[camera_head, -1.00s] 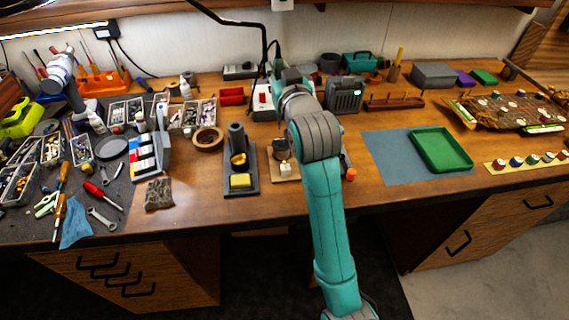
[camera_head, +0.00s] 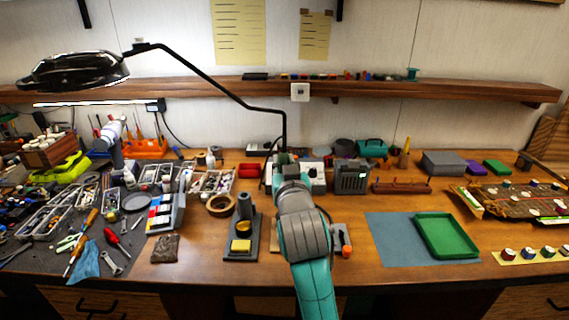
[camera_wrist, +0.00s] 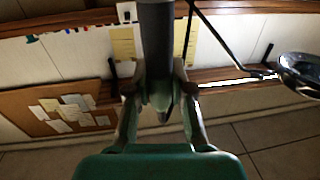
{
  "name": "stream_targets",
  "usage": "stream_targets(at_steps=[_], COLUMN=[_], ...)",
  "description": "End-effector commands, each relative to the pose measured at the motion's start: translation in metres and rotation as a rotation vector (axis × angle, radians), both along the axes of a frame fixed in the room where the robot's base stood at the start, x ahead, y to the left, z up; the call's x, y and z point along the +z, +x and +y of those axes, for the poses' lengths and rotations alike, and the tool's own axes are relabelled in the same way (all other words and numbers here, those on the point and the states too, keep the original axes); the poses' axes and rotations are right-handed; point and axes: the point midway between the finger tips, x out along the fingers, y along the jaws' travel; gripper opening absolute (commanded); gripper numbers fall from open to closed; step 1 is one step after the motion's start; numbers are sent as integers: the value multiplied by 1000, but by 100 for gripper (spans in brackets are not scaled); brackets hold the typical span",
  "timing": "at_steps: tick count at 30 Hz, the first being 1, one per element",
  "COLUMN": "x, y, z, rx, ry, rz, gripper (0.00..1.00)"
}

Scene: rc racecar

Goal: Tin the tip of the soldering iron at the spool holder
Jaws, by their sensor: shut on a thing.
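My gripper (camera_wrist: 160,90) is shut on a dark grey cylinder, which looks like the soldering iron (camera_wrist: 157,40). A narrower pointed end shows between the fingers in the wrist view. In the head view my arm covers the gripper and the iron. The iron stand (camera_head: 229,252), with a dark tube, brass wool and a yellow sponge, sits on the bench just left of my arm. A sliver of a light wooden base (camera_head: 275,240), possibly the spool holder, shows beside my arm; the rest is hidden. I cannot tell how far the iron's tip is from it.
A black lamp (camera_head: 75,72) reaches over the left side. A soldering station (camera_head: 314,172) and a grey box (camera_head: 351,177) stand behind my arm. An orange-ended tool (camera_head: 346,250) lies close right. A green tray (camera_head: 447,236) rests on a blue-grey mat (camera_head: 390,240). Small tools crowd the left.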

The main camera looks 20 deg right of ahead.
Motion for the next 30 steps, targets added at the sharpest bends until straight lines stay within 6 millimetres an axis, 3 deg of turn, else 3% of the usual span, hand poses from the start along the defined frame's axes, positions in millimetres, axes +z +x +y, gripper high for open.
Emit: stream_targets(at_steps=[15,30], x=[-42,-48], y=[0,0], z=[0,0], rx=[1,1], ry=[0,0], rz=[1,-1], gripper=[0,0])
